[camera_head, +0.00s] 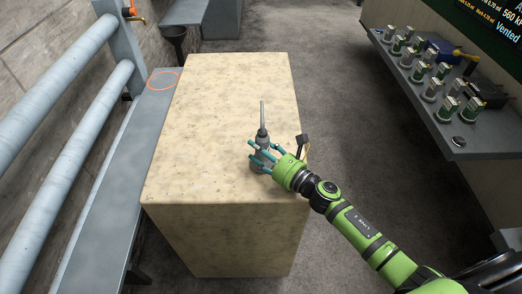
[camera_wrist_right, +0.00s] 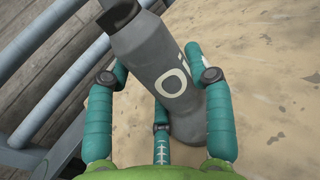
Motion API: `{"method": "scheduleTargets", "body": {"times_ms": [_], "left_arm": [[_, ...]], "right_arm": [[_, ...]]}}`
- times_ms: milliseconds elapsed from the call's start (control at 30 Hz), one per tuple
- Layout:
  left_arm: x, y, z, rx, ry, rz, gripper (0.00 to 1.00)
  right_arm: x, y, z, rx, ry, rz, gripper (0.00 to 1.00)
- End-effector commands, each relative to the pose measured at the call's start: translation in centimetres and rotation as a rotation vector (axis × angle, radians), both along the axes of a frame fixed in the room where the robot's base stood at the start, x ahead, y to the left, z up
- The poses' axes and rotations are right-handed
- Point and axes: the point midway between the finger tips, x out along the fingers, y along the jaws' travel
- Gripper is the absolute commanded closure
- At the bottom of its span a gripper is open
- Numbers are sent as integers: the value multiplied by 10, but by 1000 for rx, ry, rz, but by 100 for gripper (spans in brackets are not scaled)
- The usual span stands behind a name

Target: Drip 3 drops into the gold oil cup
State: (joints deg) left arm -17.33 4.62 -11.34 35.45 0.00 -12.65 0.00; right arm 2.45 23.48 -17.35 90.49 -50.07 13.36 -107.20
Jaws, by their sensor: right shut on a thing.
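A grey oil bottle (camera_head: 263,133) with a long thin spout is upright above the front right part of the stone block. I cannot tell whether its base touches the block. My right gripper (camera_head: 261,158) is shut around the bottle's body. In the right wrist view, the teal fingers of the right gripper (camera_wrist_right: 160,88) surround the grey bottle (camera_wrist_right: 150,55), which has white lettering. Several small cups (camera_head: 446,109) stand on the shelf at the right. They are too small to tell which one is the gold oil cup. My left gripper is not in view.
The stone block (camera_head: 215,110) is otherwise bare. The right shelf (camera_head: 470,138) also holds a dark vise-like tool (camera_head: 488,94) and a round metal piece (camera_head: 458,141). An orange ring (camera_head: 163,80) lies on the left ledge, beside thick pipes (camera_head: 72,62). Open floor (camera_head: 345,110) separates block and shelf.

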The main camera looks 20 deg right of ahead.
Motion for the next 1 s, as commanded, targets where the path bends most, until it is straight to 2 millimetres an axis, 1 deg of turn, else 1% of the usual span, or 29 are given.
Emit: {"method": "scheduleTargets", "body": {"times_ms": [167, 267, 300, 467, 500, 700, 800, 1000], "left_arm": [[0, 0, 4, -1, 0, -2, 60], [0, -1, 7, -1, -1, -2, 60], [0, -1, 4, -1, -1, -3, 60], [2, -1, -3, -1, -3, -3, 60], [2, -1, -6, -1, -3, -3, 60], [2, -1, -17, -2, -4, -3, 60], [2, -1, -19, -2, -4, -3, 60], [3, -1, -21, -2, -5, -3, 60]], "right_arm": [[0, 0, 25, -5, -8, 3, 95], [-1, -2, 44, -6, -9, 3, 95], [-7, -12, 44, -7, -5, -1, 95], [-27, -41, 64, -7, -3, 2, 95], [-32, -50, 68, -7, -3, 0, 95], [-53, -80, 92, -6, -2, 3, 95], [-58, -90, 98, 0, -1, -1, 95], [-63, -97, 107, 1, -3, 1, 95]]}}
